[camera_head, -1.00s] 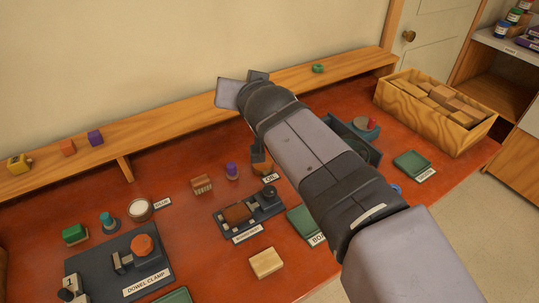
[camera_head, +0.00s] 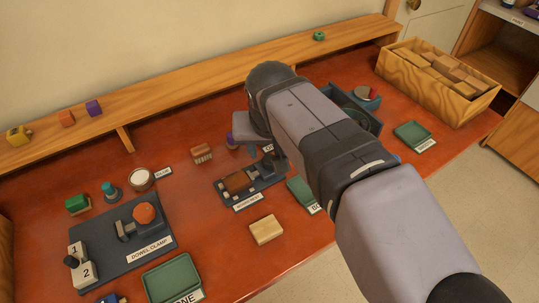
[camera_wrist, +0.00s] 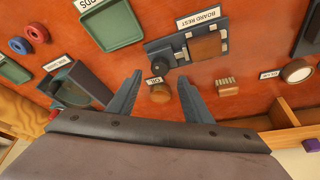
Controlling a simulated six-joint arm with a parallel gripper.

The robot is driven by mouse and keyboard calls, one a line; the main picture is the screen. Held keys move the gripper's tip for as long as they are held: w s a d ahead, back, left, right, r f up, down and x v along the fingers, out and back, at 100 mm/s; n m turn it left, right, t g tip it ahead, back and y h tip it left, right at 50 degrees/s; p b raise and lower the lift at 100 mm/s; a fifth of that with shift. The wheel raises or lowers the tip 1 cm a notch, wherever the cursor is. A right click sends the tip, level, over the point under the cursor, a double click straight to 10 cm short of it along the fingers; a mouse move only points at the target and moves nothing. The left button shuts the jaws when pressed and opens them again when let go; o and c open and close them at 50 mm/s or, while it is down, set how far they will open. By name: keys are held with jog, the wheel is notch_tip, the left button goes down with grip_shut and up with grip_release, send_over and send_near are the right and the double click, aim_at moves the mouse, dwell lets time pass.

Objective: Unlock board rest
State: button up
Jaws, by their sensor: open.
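The board rest (camera_head: 264,184) is a dark grey-blue fixture with a brown board (camera_head: 238,182) lying on it and a label along its front edge. In the wrist view the board rest (camera_wrist: 155,46) shows at the top centre, with the board (camera_wrist: 207,46) on it and a dark round knob (camera_wrist: 170,53) at one end. My gripper (camera_wrist: 159,84) is open and empty, its two fingers apart and pointing toward the knob end of the rest. In the head view my gripper hides part of the knob end. I cannot tell its height above the table.
A green tray (camera_head: 303,194) lies right of the rest. A striped brown block (camera_head: 202,153) stands behind it and a pale block (camera_head: 266,230) in front. The dowel clamp (camera_head: 120,245) is at the left.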

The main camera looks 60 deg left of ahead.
aim_at(269, 159)
jog(key=shift+x, duration=2.85)
jog(key=shift+c, duration=0.4)
jog(key=c, duration=1)
